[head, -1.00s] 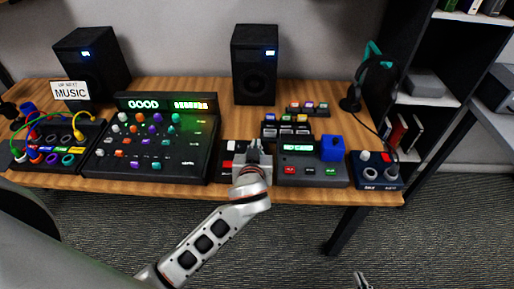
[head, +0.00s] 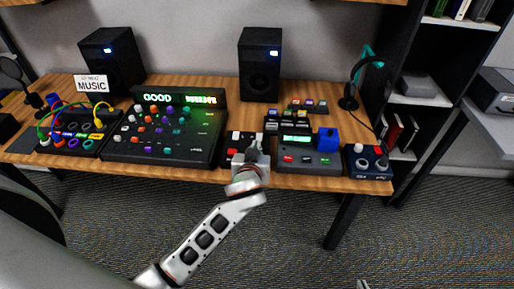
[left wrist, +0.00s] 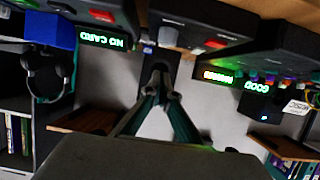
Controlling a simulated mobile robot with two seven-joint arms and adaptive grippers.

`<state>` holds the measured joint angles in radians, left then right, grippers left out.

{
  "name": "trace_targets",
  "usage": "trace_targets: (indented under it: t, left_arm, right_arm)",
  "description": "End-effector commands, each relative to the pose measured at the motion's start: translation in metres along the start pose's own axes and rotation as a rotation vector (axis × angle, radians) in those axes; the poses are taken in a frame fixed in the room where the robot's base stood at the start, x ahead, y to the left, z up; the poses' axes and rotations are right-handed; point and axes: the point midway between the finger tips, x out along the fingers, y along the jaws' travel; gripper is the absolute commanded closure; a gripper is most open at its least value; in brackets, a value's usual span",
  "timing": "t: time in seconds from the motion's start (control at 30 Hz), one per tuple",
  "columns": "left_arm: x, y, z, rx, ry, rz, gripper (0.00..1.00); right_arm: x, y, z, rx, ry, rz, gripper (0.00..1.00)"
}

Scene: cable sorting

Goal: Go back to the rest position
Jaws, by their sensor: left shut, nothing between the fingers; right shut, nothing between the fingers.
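My left gripper (head: 258,145) is shut and empty. In the head view it is over the small dark panel with red and white buttons (head: 234,138) at the front of the desk; I cannot tell whether it touches the panel. In the left wrist view, its two fingers (left wrist: 160,72) meet at the tips with nothing between them, and the scene appears upside down. My right gripper (head: 363,285) shows only as a small tip at the bottom edge of the head view, away from the desk.
The wooden desk (head: 210,180) carries a console (head: 165,150) reading GOOD, a cable panel (head: 72,144), a card reader (head: 310,160) with a blue block (head: 327,138), a knob box (head: 368,168), two speakers and a headphone stand (head: 350,98). Open floor lies in front; shelves stand at right.

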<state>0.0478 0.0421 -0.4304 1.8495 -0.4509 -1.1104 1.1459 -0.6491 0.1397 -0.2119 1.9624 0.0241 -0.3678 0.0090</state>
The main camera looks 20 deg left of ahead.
Motion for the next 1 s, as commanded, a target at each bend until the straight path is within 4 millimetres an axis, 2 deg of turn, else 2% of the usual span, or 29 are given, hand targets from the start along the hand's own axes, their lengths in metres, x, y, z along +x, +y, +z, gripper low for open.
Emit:
trace_targets:
  t: [0.73, 0.77, 0.87, 0.97, 1.0]
  left_arm:
    - [0.001, -0.001, 0.003, 0.005, -0.005, 0.004, 1.0]
    - [0.0, -0.002, 0.007, 0.011, -0.011, 0.01, 1.0]
    - [-0.006, -0.003, 0.038, 0.049, -0.055, 0.049, 1.0]
    - [-0.024, -0.007, 0.09, 0.116, -0.12, 0.127, 1.0]
    - [-0.034, -0.009, 0.114, 0.146, -0.146, 0.165, 1.0]
  right_arm:
    - [-0.001, 0.0, -0.001, 0.0, 0.0, -0.001, 1.0]
    - [-0.001, 0.0, -0.001, 0.0, 0.0, -0.001, 1.0]
    - [0.0, 0.0, -0.001, 0.0, 0.0, -0.001, 1.0]
    - [0.0, 0.0, -0.001, 0.0, 0.0, -0.001, 1.0]
    - [0.0, 0.0, -0.001, 0.0, 0.0, -0.001, 1.0]
